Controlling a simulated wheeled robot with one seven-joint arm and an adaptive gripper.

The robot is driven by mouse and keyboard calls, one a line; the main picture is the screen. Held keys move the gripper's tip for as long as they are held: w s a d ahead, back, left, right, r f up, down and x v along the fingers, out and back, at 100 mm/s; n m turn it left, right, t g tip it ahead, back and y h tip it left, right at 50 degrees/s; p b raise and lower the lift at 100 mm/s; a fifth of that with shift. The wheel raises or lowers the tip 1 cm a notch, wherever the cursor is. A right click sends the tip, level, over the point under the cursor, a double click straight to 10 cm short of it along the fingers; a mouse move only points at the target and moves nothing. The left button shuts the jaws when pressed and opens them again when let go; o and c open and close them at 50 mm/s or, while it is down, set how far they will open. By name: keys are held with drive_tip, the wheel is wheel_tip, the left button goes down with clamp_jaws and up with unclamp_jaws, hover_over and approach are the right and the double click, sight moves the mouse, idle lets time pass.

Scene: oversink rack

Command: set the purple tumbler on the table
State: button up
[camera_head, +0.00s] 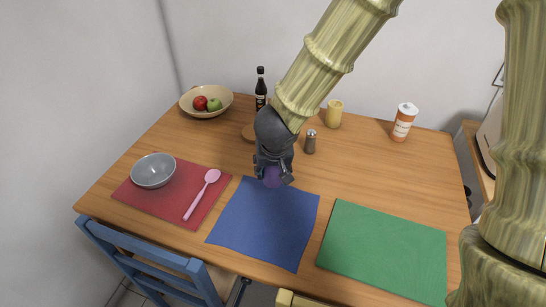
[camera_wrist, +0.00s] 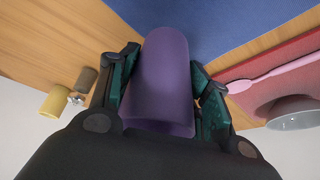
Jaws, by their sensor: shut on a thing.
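The purple tumbler (camera_wrist: 162,75) is between the two fingers of my gripper (camera_wrist: 162,98) in the wrist view, with a finger against each side. In the head view my gripper (camera_head: 272,176) points down over the back edge of the blue placemat (camera_head: 262,222). Only a small part of the tumbler (camera_head: 272,180) shows there below the fingers. I cannot tell whether its base touches the table (camera_head: 345,175) or the mat.
A red placemat (camera_head: 150,205) with a grey bowl (camera_head: 153,170) and pink spoon (camera_head: 203,192) lies left. A green placemat (camera_head: 385,250) lies right. A pepper shaker (camera_head: 310,142), yellow cup (camera_head: 334,114), dark bottle (camera_head: 260,88), fruit bowl (camera_head: 190,108) and orange-white jar (camera_head: 403,122) stand behind.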

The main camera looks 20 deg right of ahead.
drive_tip(key=w, duration=0.4)
drive_tip(key=w+f, duration=0.1)
drive_tip(key=w, duration=0.4)
drive_tip(key=w+p, duration=0.1)
drive_tip(key=w, duration=0.4)
drive_tip(key=shift+w+f, duration=0.2)
drive_tip(key=shift+w, duration=0.05)
drive_tip(key=shift+f+b, duration=0.7)
drive_tip(key=shift+f, duration=1.15)
drive_tip(key=shift+r, duration=0.1)
drive_tip(key=o, duration=1)
drive_tip(key=shift+o, duration=0.2)
drive_tip(key=p+v, duration=0.3)
drive_tip(key=v, duration=0.9)
